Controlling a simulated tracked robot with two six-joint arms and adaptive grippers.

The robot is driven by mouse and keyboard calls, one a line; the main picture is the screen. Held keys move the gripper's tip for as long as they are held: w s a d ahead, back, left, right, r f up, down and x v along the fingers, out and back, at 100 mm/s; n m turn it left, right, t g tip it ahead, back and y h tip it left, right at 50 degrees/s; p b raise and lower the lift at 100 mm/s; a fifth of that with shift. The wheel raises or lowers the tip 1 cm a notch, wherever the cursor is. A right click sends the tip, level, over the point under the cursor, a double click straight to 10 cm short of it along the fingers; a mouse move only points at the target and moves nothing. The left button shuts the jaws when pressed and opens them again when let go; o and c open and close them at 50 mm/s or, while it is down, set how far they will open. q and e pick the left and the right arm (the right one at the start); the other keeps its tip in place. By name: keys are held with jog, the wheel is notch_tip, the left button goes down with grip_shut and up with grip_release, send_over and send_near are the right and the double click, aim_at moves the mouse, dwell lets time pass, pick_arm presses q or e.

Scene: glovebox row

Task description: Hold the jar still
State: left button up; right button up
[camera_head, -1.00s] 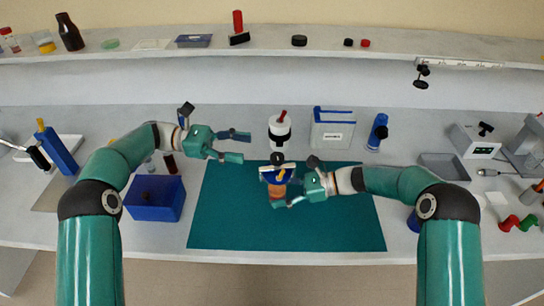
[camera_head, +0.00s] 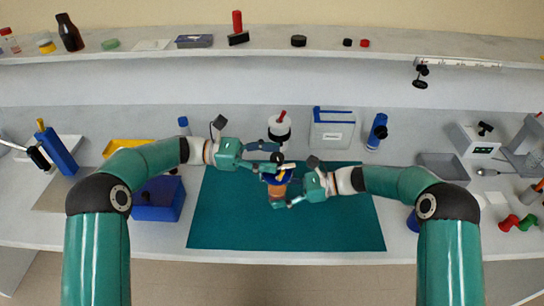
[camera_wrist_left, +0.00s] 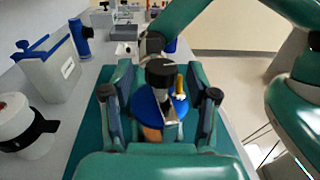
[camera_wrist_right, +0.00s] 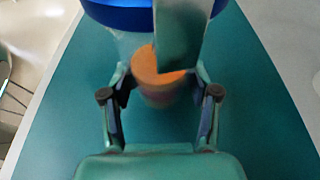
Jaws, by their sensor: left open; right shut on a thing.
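The jar (camera_head: 277,191) has an orange-brown body and a blue lid (camera_wrist_left: 146,109) with a black knob and a small yellow piece on top. It stands upright over the teal mat (camera_head: 230,222). My right gripper (camera_head: 287,193) is shut on the jar body from the right; in the right wrist view the orange body (camera_wrist_right: 158,75) sits between the fingers, under the blue lid. My left gripper (camera_head: 272,159) is open at the jar's top; in the left wrist view its fingers stand on both sides of the lid. I cannot tell if they touch it.
A white bottle with a black band (camera_head: 279,125) stands just behind my left gripper. A labelled white and blue box (camera_head: 332,132) and a blue cylinder (camera_head: 377,132) are behind right. A blue bin (camera_head: 158,204) is at left. The front of the mat is clear.

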pick_arm(q)
jog(key=shift+d, duration=0.35)
grip_shut()
jog(key=shift+w+m+g+y, duration=0.2)
jog(key=shift+m+g, duration=0.35)
jog(key=shift+g, duration=0.3)
jog(key=shift+w+m+g+y, duration=0.15)
jog(key=shift+m+g, duration=0.4)
jog(key=shift+g, duration=0.3)
jog(key=shift+s+m+g+y, duration=0.15)
jog(key=shift+m+g+y, duration=0.1)
jog(key=shift+m+g, duration=0.35)
grip_release()
jog(key=shift+r+n+t, duration=0.15)
jog(key=shift+n+t, duration=0.15)
jog(key=shift+n, duration=0.2)
